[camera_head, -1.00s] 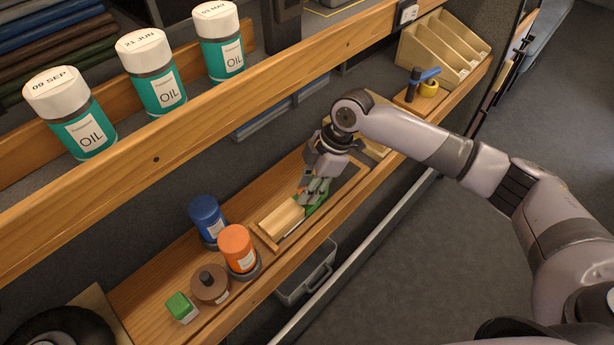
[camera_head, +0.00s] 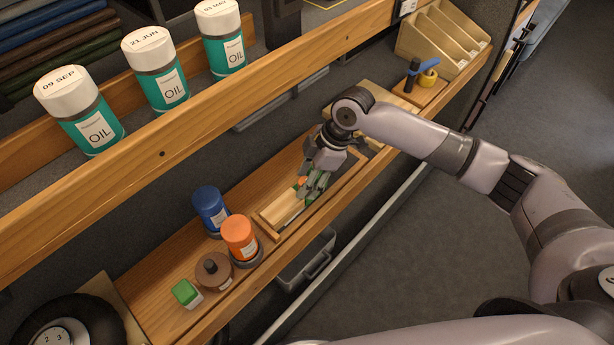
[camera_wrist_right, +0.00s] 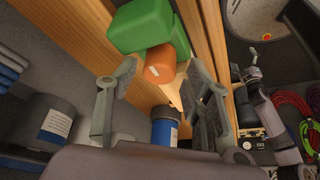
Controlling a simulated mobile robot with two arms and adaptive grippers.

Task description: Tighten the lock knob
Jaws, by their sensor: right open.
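My right gripper (camera_head: 314,188) is open, low over a wooden tray (camera_head: 268,226) on the lower shelf. In the right wrist view its fingers (camera_wrist_right: 158,95) are spread, with a green block (camera_wrist_right: 140,27) and an orange piece (camera_wrist_right: 160,63) ahead of the gap. I cannot tell whether the fingers touch them. I cannot clearly identify the lock knob. My left gripper is not visible.
A blue container (camera_head: 210,208) and an orange container (camera_head: 239,238) stand left of the tray, with a green-topped box (camera_head: 184,292) beyond. White-capped oil bottles (camera_head: 160,75) stand behind the upper rail (camera_head: 200,125). A wooden rack (camera_head: 445,42) is at far right.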

